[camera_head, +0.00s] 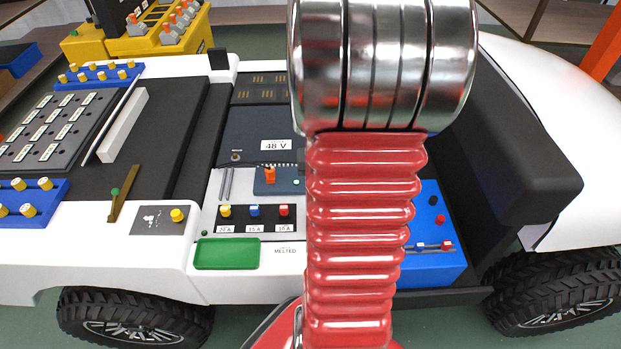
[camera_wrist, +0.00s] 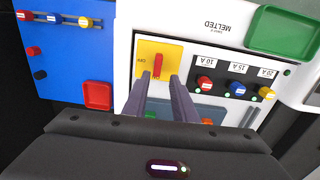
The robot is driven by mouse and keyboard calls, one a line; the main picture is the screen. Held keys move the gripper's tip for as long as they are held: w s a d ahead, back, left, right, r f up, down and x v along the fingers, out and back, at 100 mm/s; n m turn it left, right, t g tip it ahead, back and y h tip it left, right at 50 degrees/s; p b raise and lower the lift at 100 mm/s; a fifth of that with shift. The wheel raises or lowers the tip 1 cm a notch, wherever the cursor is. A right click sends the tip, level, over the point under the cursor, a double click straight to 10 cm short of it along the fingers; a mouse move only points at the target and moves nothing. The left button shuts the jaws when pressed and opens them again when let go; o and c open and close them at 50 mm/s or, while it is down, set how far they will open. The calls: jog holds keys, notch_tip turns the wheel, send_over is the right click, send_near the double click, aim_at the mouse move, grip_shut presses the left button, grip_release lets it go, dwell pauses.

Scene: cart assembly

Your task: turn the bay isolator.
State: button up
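The bay isolator shows in the wrist view as a red handle (camera_wrist: 157,65) on a yellow plate (camera_wrist: 174,52). The handle runs up and down in the picture. My gripper (camera_wrist: 158,81) is open, with its two dark fingers pointing at the plate. The fingertips lie left and right of the handle's lower end, with gaps visible on both sides. I cannot tell how far they are from the plate in depth. In the head view my arm hides the isolator and the gripper.
Beside the isolator is a fuse row with red (camera_wrist: 204,82), blue (camera_wrist: 236,88) and yellow knobs and a green tray (camera_wrist: 283,30). A blue panel (camera_wrist: 68,60) with a red tray (camera_wrist: 98,95) is on the other side. A 48 V block (camera_head: 262,145) stands behind.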

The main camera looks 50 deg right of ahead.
jog(key=shift+s+d+f, duration=0.15)
jog(key=shift+d+f, duration=0.05)
jog(key=shift+f, duration=0.1)
